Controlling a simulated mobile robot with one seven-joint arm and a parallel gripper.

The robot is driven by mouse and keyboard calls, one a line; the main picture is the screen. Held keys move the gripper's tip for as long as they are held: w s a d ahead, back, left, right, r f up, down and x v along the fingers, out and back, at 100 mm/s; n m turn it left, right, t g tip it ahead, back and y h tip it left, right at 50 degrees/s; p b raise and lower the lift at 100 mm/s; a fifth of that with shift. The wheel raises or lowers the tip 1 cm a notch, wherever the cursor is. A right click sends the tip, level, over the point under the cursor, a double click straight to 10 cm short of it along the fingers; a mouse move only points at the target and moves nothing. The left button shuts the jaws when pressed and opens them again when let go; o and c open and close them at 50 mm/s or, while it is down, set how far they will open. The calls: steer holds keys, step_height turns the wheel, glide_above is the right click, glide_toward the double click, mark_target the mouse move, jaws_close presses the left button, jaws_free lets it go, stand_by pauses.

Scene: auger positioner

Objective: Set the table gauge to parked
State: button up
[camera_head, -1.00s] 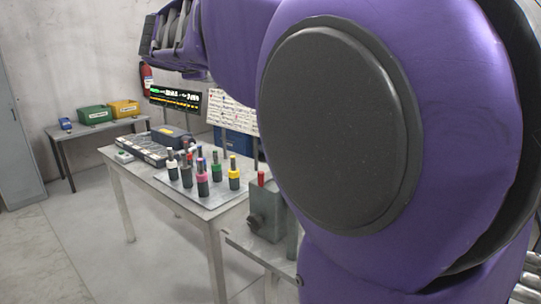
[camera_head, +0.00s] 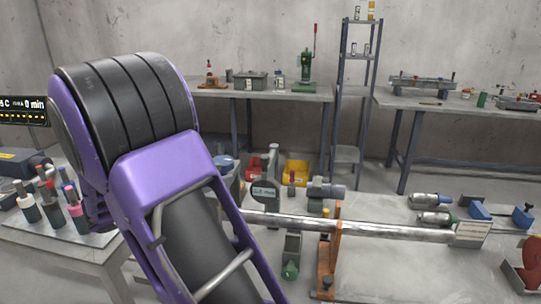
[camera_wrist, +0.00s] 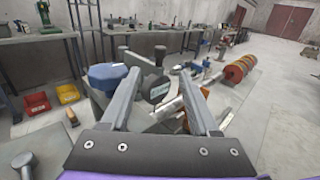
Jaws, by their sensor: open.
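I cannot say for certain which part is the table gauge. The likeliest is a dark rounded piece with a pale label (camera_head: 265,190) on an upright bracket, just right of my arm in the head view. It also shows in the wrist view (camera_wrist: 158,89), beyond and between my fingers. In the head view my gripper is hidden behind my arm. The label is too small to read surely.
A long steel shaft (camera_head: 350,228) runs right from the labelled piece past an orange upright (camera_head: 328,250). Red (camera_wrist: 37,103) and yellow (camera_wrist: 68,93) bins lie to the left. Benches and a shelf rack (camera_head: 353,90) line the wall. Several bottle-like tools stand at far left.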

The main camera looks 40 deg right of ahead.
steer(key=b, duration=0.1)
glide_above(270, 179)
steer(key=d, duration=0.2)
steer(key=shift+w+d, duration=0.15)
steer(key=shift+w, duration=0.2)
jaws_close()
stand_by(1.2)
